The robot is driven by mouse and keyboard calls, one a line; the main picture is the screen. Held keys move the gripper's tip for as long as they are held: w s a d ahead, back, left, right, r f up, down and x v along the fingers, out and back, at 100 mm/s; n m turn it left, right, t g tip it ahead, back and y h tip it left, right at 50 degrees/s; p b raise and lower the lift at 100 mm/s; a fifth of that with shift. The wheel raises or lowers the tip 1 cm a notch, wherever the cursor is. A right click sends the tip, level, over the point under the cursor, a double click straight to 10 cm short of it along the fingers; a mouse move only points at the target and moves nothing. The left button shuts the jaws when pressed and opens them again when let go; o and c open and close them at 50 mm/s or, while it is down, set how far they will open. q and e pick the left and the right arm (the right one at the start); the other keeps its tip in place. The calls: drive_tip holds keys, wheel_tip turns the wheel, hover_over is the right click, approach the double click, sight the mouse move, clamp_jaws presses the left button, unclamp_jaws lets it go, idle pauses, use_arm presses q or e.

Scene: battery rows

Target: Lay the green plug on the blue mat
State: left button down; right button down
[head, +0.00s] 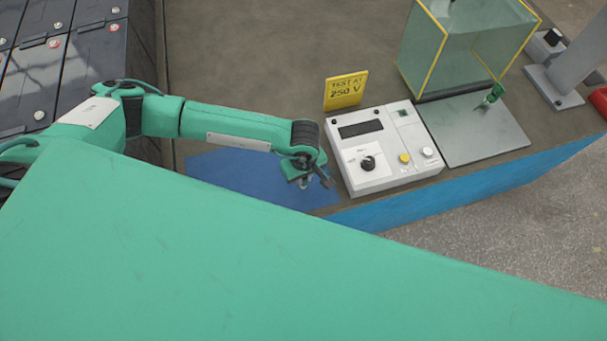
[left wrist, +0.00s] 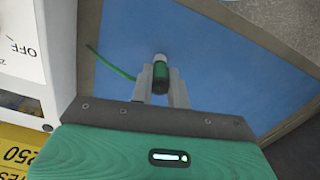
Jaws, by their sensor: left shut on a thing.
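My left gripper (head: 318,180) is over the right end of the blue mat (head: 235,178), beside the tester box. In the left wrist view, its two grey fingers (left wrist: 161,88) are closed around the green plug (left wrist: 160,86). The plug has a pale tip, and a thin green cable (left wrist: 108,62) runs off to the left. The blue mat (left wrist: 215,50) fills the background beyond the plug. I cannot tell whether the plug touches the mat. In the head view the gripper hides most of the plug. My right gripper is in neither view.
The white tester box (head: 382,150) with knob and buttons stands close right of the gripper. A yellow sign (head: 346,91) stands behind it. Farther right are a grey plate (head: 465,143) with a green clip-like piece (head: 491,97) and a clear yellow-edged box (head: 425,45). Black batteries (head: 85,65) stand left.

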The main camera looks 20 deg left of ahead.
use_arm(q)
drive_tip(key=shift+f, duration=0.1)
drive_tip(key=c, duration=1.4)
unclamp_jaws()
drive_tip(key=shift+o, duration=0.2)
drive_tip(key=shift+r, duration=0.25)
wheel_tip(320, 180, up, 12)
drive_tip(key=b, duration=0.3)
drive_tip(key=shift+b, duration=0.3)
drive_tip(key=shift+d+f, duration=0.1)
drive_tip(key=shift+f, duration=0.1)
